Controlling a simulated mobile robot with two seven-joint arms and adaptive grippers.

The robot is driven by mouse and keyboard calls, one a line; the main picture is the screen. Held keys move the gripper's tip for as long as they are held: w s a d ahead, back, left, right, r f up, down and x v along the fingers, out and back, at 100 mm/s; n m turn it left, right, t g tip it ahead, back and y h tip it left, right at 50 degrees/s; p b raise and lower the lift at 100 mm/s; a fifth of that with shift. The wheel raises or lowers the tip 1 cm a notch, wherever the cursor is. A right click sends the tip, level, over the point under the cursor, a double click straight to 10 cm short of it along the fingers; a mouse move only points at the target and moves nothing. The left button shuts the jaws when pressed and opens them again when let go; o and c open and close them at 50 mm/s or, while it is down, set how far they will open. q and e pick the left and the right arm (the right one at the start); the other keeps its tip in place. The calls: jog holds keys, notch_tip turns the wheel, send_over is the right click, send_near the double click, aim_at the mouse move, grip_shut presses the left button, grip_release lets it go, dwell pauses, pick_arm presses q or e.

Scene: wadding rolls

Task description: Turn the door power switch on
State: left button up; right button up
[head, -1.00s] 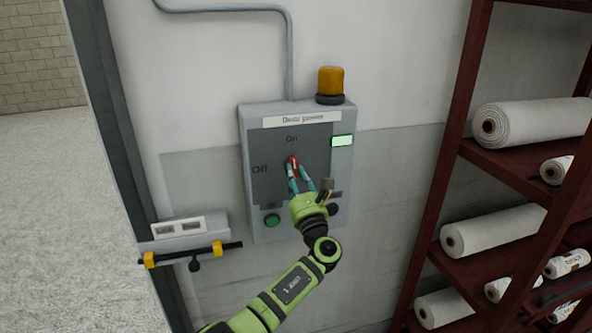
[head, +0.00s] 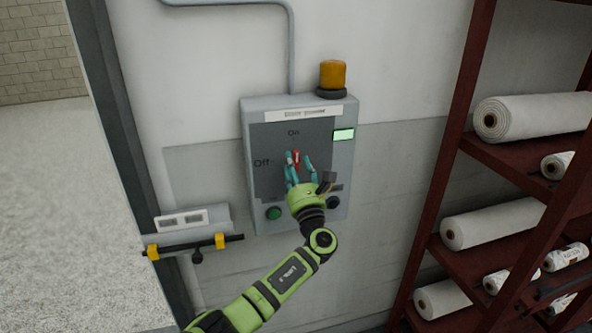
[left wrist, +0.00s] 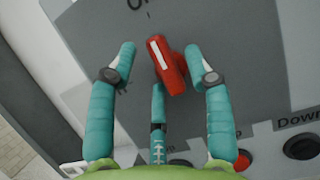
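The door power box (head: 262,190) is on the wall, with "On" at the top of its dark panel and "Off" at the left. The red switch knob (head: 296,156) is in the middle of the panel. In the left wrist view the knob (left wrist: 171,74) has a white stripe pointing up toward the partly cut-off label. My left gripper (head: 300,166) is at the panel with its teal fingers spread around the knob. In the left wrist view the gripper (left wrist: 165,65) is open; its right fingertip is very near the knob, contact unclear. My right gripper is not in view.
A light-green indicator (head: 344,135) is on the box and an orange lamp (head: 332,76) on top. Green (head: 273,213) and black (head: 333,203) buttons sit below. A dark red shelf (head: 452,150) with white rolls stands right; a yellow-and-black bar (head: 195,247) is lower left.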

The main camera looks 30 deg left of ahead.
pick_arm(q)
jog(key=shift+f, duration=0.3)
jog(key=v, duration=1.2)
